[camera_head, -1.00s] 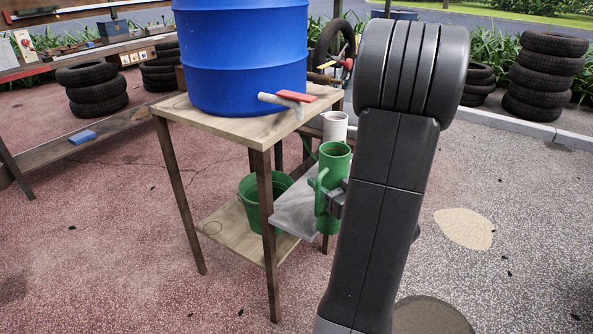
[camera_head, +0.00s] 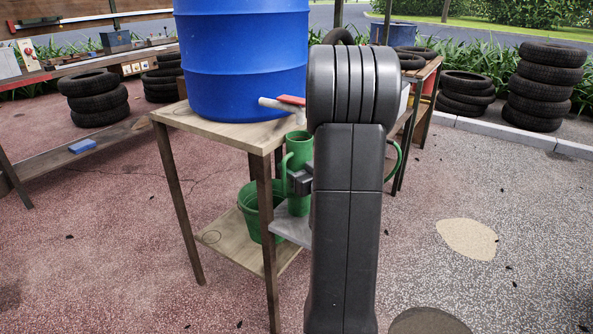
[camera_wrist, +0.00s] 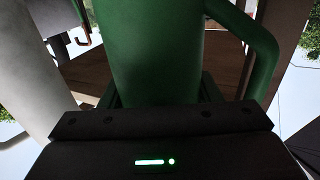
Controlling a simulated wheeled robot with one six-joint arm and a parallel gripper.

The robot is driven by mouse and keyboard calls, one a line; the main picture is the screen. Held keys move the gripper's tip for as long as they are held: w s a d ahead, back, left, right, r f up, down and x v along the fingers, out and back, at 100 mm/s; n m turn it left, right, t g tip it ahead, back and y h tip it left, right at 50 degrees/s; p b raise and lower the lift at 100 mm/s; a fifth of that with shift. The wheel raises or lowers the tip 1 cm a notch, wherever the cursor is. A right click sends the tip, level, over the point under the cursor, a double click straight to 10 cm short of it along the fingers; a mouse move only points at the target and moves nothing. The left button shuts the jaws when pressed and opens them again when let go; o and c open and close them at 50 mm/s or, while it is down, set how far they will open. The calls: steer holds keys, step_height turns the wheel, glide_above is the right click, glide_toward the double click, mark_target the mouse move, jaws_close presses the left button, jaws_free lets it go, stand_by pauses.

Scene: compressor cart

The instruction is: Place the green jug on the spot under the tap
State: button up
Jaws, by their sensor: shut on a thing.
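The green jug (camera_head: 299,150) is upright in my gripper (camera_head: 300,181), which is shut on it. The jug fills the middle of the wrist view (camera_wrist: 155,55), with its handle on the right there. The tap has a red lever and sticks out of the blue barrel (camera_head: 240,60). I cannot tell whether the jug's base touches the ledge. My arm hides part of the ledge and jug surroundings.
The wooden cart top (camera_head: 215,128) carries the barrel. A green bucket (camera_head: 250,212) stands on the lower shelf, beside the ledge. A cart leg (camera_head: 268,245) rises in front. A green hose (camera_head: 396,160) and a table are behind my arm. Paving at right is open.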

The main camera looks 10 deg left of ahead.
steer(key=shift+f, duration=0.3)
steer(key=o, duration=1.7)
steer(key=shift+c, duration=0.2)
steer(key=shift+r, duration=0.25)
steer(key=p+v, duration=0.2)
steer(key=v, duration=1)
steer(key=shift+f, duration=0.1)
